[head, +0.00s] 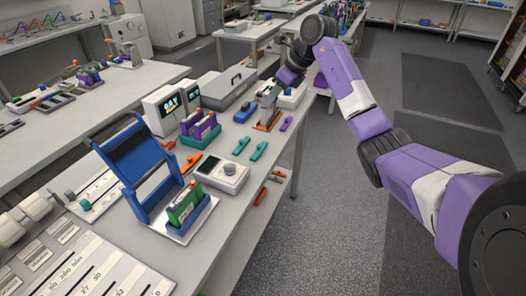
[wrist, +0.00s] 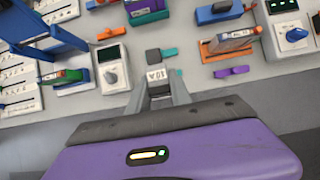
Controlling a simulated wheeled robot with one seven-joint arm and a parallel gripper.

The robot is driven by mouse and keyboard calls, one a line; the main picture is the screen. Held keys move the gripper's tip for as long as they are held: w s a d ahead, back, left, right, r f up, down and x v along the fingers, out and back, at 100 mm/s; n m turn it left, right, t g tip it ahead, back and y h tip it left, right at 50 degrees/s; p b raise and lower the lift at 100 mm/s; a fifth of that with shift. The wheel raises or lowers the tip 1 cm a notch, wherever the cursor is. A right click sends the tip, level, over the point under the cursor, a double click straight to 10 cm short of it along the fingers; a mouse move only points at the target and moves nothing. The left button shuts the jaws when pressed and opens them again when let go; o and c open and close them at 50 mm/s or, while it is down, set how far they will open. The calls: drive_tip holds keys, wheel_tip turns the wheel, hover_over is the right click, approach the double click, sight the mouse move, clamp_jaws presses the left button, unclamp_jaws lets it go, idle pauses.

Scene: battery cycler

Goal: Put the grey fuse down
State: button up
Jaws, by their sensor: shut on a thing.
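My gripper (wrist: 157,88) is shut on the grey fuse (wrist: 153,57), whose white label reads 10 A in the wrist view. The fuse is held above the grey bench top, and its dark end shows beyond the fingers. A teal fuse (wrist: 169,53) shows just past it; I cannot tell the height between them. In the head view my gripper (head: 268,97) is over the far part of the bench, by the orange holder. The grey fuse cannot be made out clearly there.
The orange holder (wrist: 213,54) carries a labelled block. A purple fuse (wrist: 232,71) lies below it in the wrist view. A white box with a knob (head: 222,174) and a blue stand (head: 142,165) occupy the nearer bench. Bare bench top (head: 232,209) shows near its front edge.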

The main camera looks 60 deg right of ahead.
wheel_tip(320, 180, down, 20)
drive_tip(key=p, duration=0.3)
drive_tip(key=shift+r, duration=0.15)
drive_tip(key=shift+f, duration=0.45)
drive_tip(key=o, duration=1)
drive_tip(key=shift+r, duration=0.15)
drive_tip(key=shift+r, duration=0.3)
drive_tip(key=b+v, duration=0.1)
drive_tip(key=v, duration=1.1)
drive_tip(key=shift+a, duration=0.1)
